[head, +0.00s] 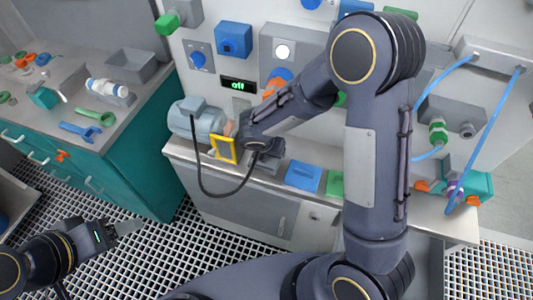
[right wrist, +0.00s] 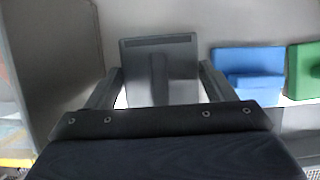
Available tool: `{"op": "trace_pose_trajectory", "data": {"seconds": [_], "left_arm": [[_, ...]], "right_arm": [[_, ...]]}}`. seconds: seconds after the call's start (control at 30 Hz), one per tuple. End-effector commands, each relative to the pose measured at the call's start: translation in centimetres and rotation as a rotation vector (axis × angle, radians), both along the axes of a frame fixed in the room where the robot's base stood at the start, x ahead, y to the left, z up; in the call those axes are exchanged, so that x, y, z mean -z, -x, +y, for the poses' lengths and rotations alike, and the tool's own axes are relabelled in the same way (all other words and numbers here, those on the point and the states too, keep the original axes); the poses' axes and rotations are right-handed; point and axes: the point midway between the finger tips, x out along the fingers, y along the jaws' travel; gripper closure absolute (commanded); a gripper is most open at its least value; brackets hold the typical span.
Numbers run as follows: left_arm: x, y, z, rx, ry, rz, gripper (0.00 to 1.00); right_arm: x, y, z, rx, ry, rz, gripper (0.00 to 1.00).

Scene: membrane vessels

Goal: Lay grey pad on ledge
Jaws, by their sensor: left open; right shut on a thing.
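The grey pad (right wrist: 158,68) is a dark grey square plate with a raised middle grip, seen between the two fingers of my right gripper (right wrist: 157,85) in the right wrist view. My right gripper (head: 262,148) is shut on it above the left part of the ledge (head: 390,204). In the head view a bit of the pad (head: 266,165) shows below the gripper, left of the blue pad. Whether it touches the ledge cannot be told. My left gripper (head: 124,229) is open and empty over the grated floor at the lower left.
A blue pad (head: 303,176) and a green pad (head: 335,185) lie on the ledge to the right. A yellow frame (head: 223,149) and a grey-blue motor (head: 197,119) with a black cable stand at its left end. A teal cabinet (head: 139,148) is on the left.

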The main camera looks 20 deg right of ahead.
Motion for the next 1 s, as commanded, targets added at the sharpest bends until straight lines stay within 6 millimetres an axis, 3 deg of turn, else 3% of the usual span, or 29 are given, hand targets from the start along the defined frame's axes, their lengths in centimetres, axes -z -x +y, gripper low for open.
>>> {"op": "trace_pose_trajectory", "data": {"seconds": [0.2, 0.6, 0.63, 0.77, 1.0], "left_arm": [[0.3, 0.0, 0.0, 0.000, 0.000, 0.000, 0.38], [0.8, 0.0, 0.0, 0.000, 0.000, 0.000, 0.38], [0.6, 0.0, 0.0, 0.000, 0.000, 0.000, 0.38], [0.6, 0.0, 0.0, 0.000, 0.000, 0.000, 0.38], [0.6, 0.0, 0.0, 0.000, 0.000, 0.000, 0.38]], "right_arm": [[2.9, 0.1, 0.1, -0.001, 0.001, 0.003, 0.46], [3.4, 0.1, 0.1, -0.001, 0.000, 0.001, 0.46], [3.3, 0.1, 0.1, -0.001, 0.000, 0.001, 0.20], [3.2, 0.1, 0.1, 0.000, -0.001, 0.001, 0.03], [3.2, 0.1, 0.1, 0.000, -0.001, 0.001, 0.02]]}}
